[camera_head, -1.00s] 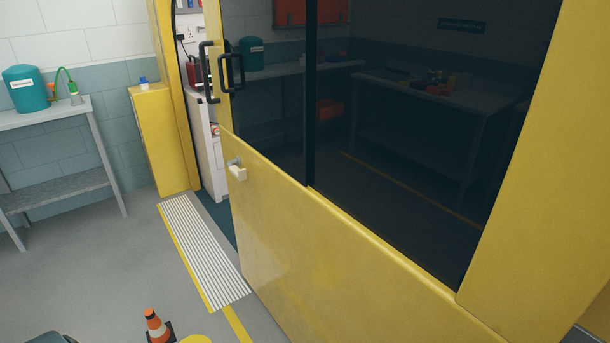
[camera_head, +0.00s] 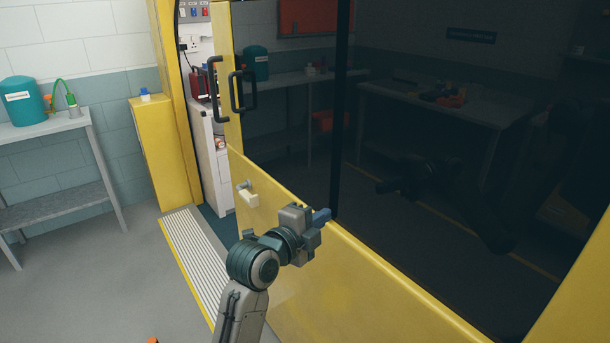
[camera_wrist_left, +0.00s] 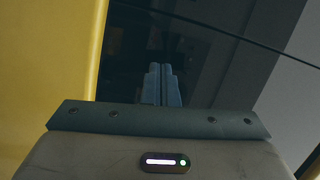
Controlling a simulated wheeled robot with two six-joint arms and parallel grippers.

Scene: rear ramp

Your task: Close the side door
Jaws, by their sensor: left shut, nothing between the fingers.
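The side door (camera_head: 385,285) is yellow below with a large dark glass pane (camera_head: 430,150) that mirrors the room. It stands partly open, with a gap between its left edge and the yellow door frame (camera_head: 176,110). It carries a black grab handle (camera_head: 217,90) and a small pale latch handle (camera_head: 248,195). My left gripper (camera_head: 322,216) is shut and empty, in front of the door, right of and slightly below the latch handle. In the left wrist view its shut fingers (camera_wrist_left: 161,85) point toward the dark glass. I cannot tell whether they touch the door. My right gripper is not in view.
A ribbed step plate (camera_head: 192,255) lies before the door gap. A yellow post-like box (camera_head: 163,150) stands left of the frame. A grey bench (camera_head: 60,195) with a teal container (camera_head: 22,102) is at far left. Bare floor lies between the bench and the step plate.

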